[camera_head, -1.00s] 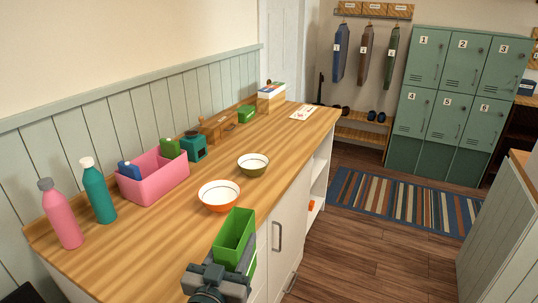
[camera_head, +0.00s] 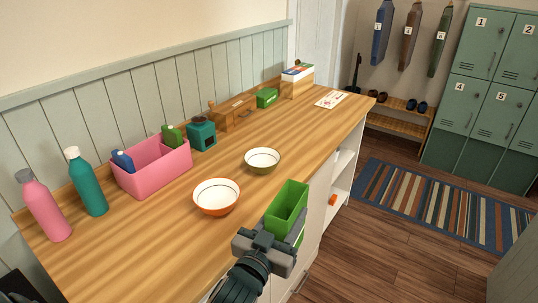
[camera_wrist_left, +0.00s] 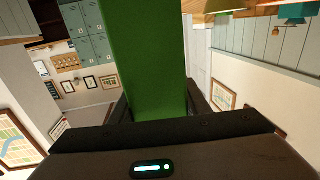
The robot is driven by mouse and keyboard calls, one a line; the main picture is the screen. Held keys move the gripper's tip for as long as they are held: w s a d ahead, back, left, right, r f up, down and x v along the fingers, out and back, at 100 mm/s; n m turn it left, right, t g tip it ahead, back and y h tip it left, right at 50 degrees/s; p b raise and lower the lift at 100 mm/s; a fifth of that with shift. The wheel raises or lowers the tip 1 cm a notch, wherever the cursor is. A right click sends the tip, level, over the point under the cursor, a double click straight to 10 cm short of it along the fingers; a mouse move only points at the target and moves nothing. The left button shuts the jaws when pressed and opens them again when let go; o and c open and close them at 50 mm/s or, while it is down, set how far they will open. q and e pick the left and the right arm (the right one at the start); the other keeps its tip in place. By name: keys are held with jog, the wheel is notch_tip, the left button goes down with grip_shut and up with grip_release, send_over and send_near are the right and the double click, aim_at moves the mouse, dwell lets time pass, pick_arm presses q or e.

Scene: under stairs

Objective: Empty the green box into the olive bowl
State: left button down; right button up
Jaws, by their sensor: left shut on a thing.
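The green box (camera_head: 288,208) is an open-topped bright green box, held about upright off the counter's front edge. My left gripper (camera_head: 280,236) is shut on it. In the left wrist view the green box (camera_wrist_left: 145,60) fills the middle, between the dark fingers. The olive bowl (camera_head: 262,160), white inside with an olive outside, stands on the counter behind and left of the box, apart from it. The inside of the box shows only green walls; I cannot see its contents. My right gripper is not in view.
An orange bowl (camera_head: 217,196) stands left of the olive bowl. A pink bin (camera_head: 155,168), a teal bottle (camera_head: 86,182) and a pink bottle (camera_head: 43,206) stand further left. A teal grinder-like item (camera_head: 202,135) and wooden box (camera_head: 233,112) line the wall. Bare counter surrounds the bowls.

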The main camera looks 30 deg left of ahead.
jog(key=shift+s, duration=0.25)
